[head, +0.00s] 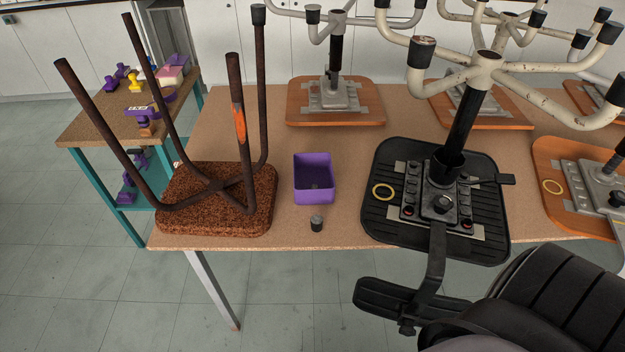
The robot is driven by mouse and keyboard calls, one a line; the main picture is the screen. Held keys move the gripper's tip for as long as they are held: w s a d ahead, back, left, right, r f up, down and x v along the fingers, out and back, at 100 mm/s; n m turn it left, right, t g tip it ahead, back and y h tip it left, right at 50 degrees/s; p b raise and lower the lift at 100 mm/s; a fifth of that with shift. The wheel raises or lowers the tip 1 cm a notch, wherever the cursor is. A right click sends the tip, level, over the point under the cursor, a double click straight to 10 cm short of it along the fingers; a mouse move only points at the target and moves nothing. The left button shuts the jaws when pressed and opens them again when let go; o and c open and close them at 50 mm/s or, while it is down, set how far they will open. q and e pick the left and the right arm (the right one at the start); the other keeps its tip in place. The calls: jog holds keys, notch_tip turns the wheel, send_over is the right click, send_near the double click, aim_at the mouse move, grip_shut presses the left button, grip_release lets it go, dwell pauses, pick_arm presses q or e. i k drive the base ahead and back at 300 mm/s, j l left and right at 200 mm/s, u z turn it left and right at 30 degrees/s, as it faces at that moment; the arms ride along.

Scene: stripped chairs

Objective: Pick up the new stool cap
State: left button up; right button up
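The stool cap (317,224), small and dark with a greyish top, stands on the wooden table (285,225) near its front edge. It is just in front of an open purple box (314,190). The upturned stool (215,215) lies to the left with its rusty legs pointing up. A black cap (258,15) sits on its far right leg; the other three leg ends look bare. Neither of my grippers shows in the head view, and nothing touches the cap on the table.
A black upturned chair seat (378,215) with a post stands right of the cap. A black armrest (385,305) and backrest (545,305) jut past the front edge. Wooden seats (305,112) stand behind. A side table (95,128) with purple items is at left.

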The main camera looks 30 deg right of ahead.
aim_at(316, 220)
jog(key=z, duration=1)
